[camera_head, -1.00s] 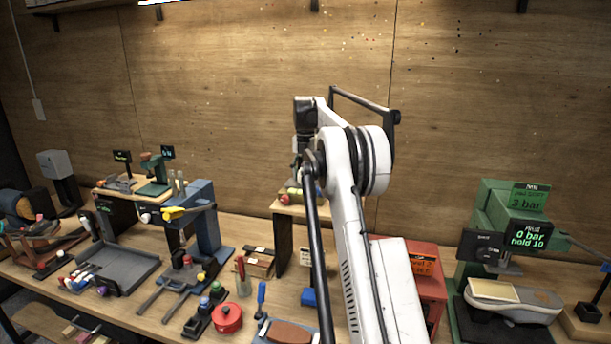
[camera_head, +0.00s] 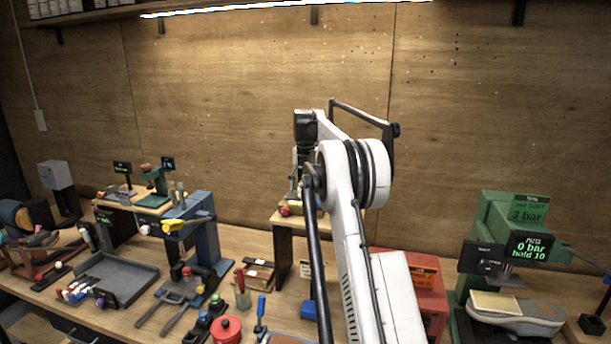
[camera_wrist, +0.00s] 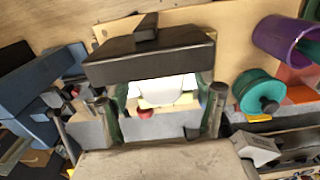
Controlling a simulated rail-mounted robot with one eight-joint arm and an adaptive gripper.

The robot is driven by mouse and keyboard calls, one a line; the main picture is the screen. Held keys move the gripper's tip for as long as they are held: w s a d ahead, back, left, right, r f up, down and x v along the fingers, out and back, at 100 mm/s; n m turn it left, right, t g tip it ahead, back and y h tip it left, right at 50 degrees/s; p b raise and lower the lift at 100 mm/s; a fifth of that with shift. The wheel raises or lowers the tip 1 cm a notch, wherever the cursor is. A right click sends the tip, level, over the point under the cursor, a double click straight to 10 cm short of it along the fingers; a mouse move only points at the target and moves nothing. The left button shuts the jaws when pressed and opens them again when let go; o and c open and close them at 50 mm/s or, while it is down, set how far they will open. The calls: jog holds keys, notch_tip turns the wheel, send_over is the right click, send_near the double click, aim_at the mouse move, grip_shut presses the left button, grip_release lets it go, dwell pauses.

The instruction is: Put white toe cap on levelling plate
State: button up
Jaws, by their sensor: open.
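In the wrist view a white rounded piece (camera_wrist: 172,88), which looks like the white toe cap, shows in the gap of my open gripper (camera_wrist: 160,108). The dark bar crosses above it and the pale block lies below. I cannot tell whether the gripper touches it. A pale grey surface lies under it; I cannot tell if this is the levelling plate. A small red thing shows beside it. In the head view my arm hides most of the gripper, above the small wooden stand (camera_head: 284,222) at the middle.
In the wrist view a teal disc (camera_wrist: 258,92) and a purple cylinder (camera_wrist: 283,40) lie to the right. A blue fixture (camera_wrist: 40,80) stands to the left. In the head view a green press (camera_head: 500,235) stands at right and a grey tray (camera_head: 125,285) at left.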

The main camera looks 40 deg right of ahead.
aim_at(305, 186)
notch_tip(305, 186, up, 12)
jog(key=shift+f, duration=0.15)
dwell(0.4)
